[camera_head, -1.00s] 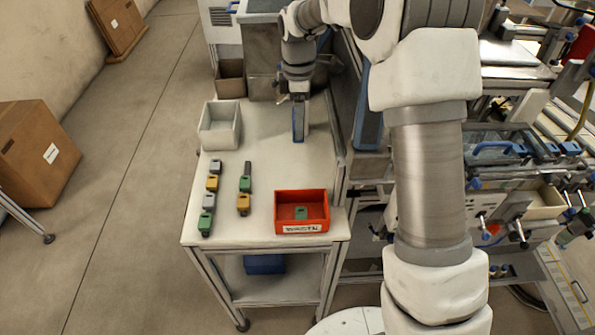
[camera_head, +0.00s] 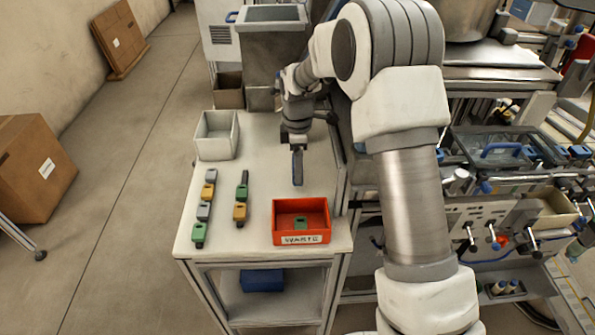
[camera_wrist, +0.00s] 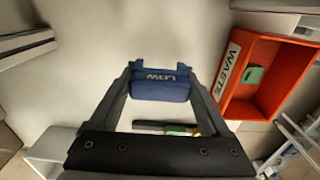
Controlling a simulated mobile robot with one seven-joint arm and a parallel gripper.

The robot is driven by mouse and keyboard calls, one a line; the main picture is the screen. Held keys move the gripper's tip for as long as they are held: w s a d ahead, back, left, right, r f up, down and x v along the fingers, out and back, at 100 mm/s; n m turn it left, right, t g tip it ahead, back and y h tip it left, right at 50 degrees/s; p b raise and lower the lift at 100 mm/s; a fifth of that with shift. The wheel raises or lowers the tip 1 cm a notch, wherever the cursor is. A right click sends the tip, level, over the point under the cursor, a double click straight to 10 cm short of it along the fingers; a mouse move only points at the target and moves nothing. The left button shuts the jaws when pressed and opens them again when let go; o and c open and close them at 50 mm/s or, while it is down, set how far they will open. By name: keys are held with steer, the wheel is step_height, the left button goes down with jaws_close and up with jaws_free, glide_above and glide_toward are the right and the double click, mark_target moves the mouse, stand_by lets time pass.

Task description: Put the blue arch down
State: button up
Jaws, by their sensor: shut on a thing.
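My gripper (camera_wrist: 160,82) is shut on a blue piece (camera_wrist: 160,88) with pale lettering, seen upside down between the fingertips in the wrist view; it appears to be the blue arch. Its arch shape cannot be made out from here. In the head view, my gripper (camera_head: 297,178) points down over the white table (camera_head: 265,150), behind the red waste bin. The held piece shows there only as a narrow bluish shape. I cannot tell whether it touches the table.
The red waste bin (camera_head: 287,210) holds a green piece (camera_head: 300,223). A pale open bin (camera_head: 215,150) stands at the table's back left. Two rows of small coloured pieces, a left row (camera_head: 208,192) and a right row (camera_head: 241,195), lie left of my gripper. Bare table surrounds it.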

steer(key=shift+f, duration=1.25)
steer(key=shift+f, duration=0.2)
steer(key=o, duration=1.4)
step_height(320, 180, up, 12)
steer(key=shift+r, duration=0.2)
